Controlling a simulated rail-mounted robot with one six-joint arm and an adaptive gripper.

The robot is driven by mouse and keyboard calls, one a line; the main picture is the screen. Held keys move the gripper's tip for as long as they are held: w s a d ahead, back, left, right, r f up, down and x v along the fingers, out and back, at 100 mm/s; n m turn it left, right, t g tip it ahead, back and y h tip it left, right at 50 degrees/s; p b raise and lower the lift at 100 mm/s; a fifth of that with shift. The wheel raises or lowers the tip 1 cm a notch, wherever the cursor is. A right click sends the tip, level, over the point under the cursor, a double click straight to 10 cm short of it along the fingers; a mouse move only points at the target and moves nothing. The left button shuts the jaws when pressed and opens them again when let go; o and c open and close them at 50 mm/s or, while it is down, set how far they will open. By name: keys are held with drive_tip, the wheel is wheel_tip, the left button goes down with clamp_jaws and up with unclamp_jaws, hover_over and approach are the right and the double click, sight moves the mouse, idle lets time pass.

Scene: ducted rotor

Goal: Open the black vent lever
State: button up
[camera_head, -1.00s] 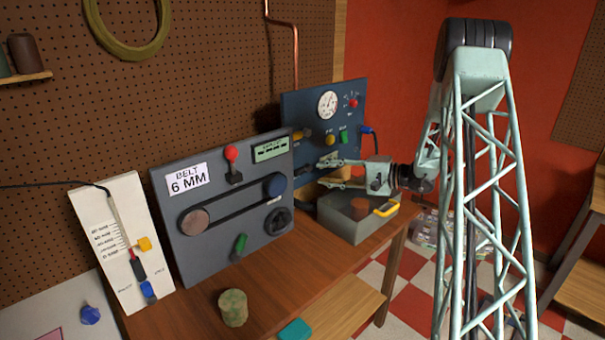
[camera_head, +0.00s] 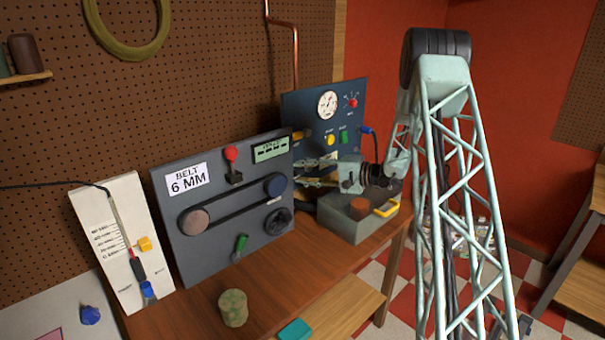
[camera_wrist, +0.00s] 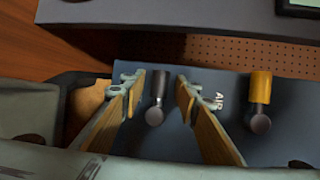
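The black vent lever (camera_wrist: 158,88) shows in the wrist view on the dark blue panel (camera_wrist: 155,142), with a grey round knob at its lower end. My gripper (camera_wrist: 156,79) is open, with one wood-padded finger on each side of the lever and a gap on both sides. I cannot tell how deep the lever sits between the fingers. In the head view my gripper (camera_head: 303,172) is at the lower left of the dark blue panel (camera_head: 300,106), and I cannot make out the black lever there.
A yellow lever (camera_wrist: 260,97) stands right of my gripper, near an AIR label. The grey belt panel (camera_head: 215,250) stands close on the left. A grey box (camera_head: 352,228) with a yellow handle (camera_head: 387,209) sits below my gripper.

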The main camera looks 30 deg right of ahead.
drive_tip(key=shift+c, duration=0.3)
clamp_jaws()
